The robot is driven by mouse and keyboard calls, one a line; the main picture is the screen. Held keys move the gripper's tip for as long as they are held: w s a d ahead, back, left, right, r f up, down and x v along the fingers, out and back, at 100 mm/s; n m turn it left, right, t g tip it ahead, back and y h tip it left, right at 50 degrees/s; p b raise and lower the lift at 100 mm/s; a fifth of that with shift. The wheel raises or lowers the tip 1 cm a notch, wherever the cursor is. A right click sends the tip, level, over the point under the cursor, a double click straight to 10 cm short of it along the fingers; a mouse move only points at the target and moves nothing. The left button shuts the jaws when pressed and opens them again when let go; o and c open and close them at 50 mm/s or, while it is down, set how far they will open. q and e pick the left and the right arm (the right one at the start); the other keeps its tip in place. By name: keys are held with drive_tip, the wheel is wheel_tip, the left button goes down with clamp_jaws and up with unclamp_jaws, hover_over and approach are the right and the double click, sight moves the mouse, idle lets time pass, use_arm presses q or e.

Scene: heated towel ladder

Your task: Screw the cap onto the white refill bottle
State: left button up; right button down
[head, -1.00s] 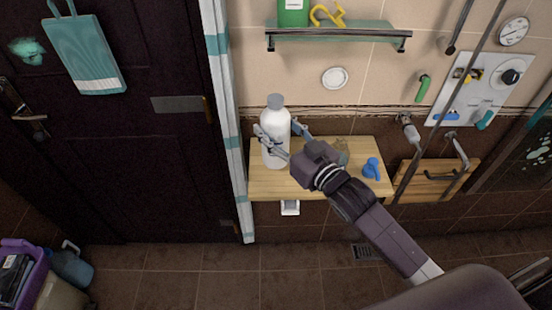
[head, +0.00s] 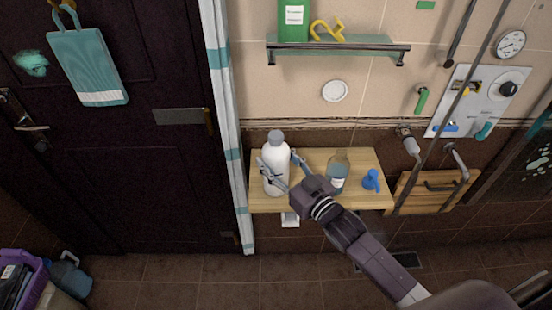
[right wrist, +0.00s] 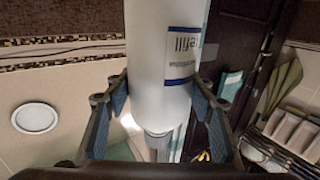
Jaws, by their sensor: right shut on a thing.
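The white refill bottle (head: 275,172) is upright over the left part of the wooden shelf (head: 320,198) in the head view. I cannot tell whether its base touches the wood. A grey cap (head: 276,137) sits at its top; I cannot tell how tightly it is seated. My right gripper (head: 277,159) is shut on the bottle's body, one finger on each side. In the right wrist view the bottle (right wrist: 162,55) appears upside down between the fingers, with its label visible and the grey cap (right wrist: 158,146) at the bottom. My left gripper is not in view.
A teal bottle (head: 339,168) and a blue object (head: 371,180) stand on the shelf's right part. A striped curtain or trim (head: 222,100) borders the left side.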

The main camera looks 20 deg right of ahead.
drive_tip(key=shift+r, duration=0.1)
drive_tip(key=c, duration=0.9)
unclamp_jaws()
drive_tip(key=shift+f, duration=0.2)
drive_tip(key=shift+r, duration=0.25)
drive_tip(key=shift+s+d+f, duration=0.1)
drive_tip(key=shift+s+f, duration=0.1)
drive_tip(key=shift+s, duration=0.15)
drive_tip(key=shift+b+v, duration=1.05)
drive_tip(key=shift+v, duration=4.65)
